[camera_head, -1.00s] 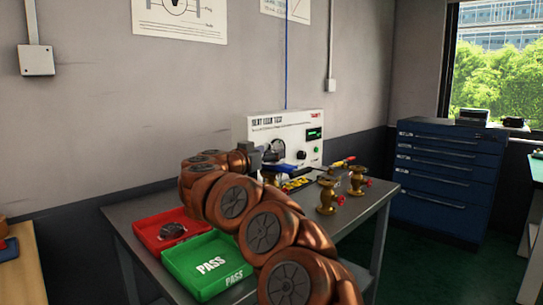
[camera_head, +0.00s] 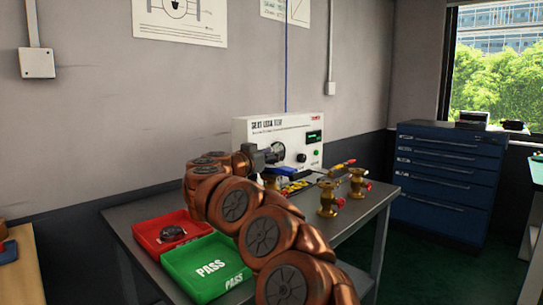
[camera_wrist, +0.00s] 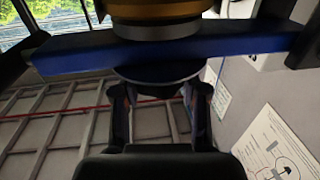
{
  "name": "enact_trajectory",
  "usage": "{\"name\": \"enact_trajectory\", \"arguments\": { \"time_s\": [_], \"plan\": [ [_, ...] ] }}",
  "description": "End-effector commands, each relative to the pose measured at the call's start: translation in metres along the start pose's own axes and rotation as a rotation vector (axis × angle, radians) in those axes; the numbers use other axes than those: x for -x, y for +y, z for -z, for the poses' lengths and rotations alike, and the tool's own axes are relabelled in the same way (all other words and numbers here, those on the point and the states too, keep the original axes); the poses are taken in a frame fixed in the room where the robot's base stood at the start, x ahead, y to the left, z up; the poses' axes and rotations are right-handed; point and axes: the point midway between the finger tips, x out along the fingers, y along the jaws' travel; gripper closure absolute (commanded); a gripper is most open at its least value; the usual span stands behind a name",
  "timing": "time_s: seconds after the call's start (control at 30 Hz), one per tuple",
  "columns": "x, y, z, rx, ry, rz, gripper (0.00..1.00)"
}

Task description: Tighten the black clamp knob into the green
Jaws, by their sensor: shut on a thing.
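My gripper (camera_head: 262,158) reaches to the front of the white test panel in the head view. In the wrist view my gripper's two fingers (camera_wrist: 160,105) stand either side of a dark round piece (camera_wrist: 158,75), which looks like the black clamp knob, and are shut on it. Just beyond it a blue bar (camera_wrist: 230,45) runs across the picture, with a brass cylinder (camera_wrist: 155,10) behind it. The blue bar also shows next to the gripper in the head view (camera_head: 283,170). The panel has a small green display (camera_head: 314,136); its reading is too small to tell.
On the bench, two brass valves with red handles (camera_head: 328,198) (camera_head: 357,183) stand to the right. A red tray (camera_head: 150,228) holding a dark part and a green PASS tray (camera_head: 205,268) lie at the front left. A blue drawer cabinet (camera_head: 445,185) stands at the right.

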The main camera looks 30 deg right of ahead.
Motion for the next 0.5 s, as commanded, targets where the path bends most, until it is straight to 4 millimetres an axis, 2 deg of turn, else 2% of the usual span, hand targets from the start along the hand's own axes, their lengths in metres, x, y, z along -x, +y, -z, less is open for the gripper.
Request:
{"name": "enact_trajectory", "arguments": {
  "time_s": [0.1,0.5],
  "plan": [
    [0.0,0.0,0.0,0.0,0.0,0.0,0.92],
    [0.0003,-0.0012,0.0043,0.002,0.0,-0.038,0.92]
  ]
}}
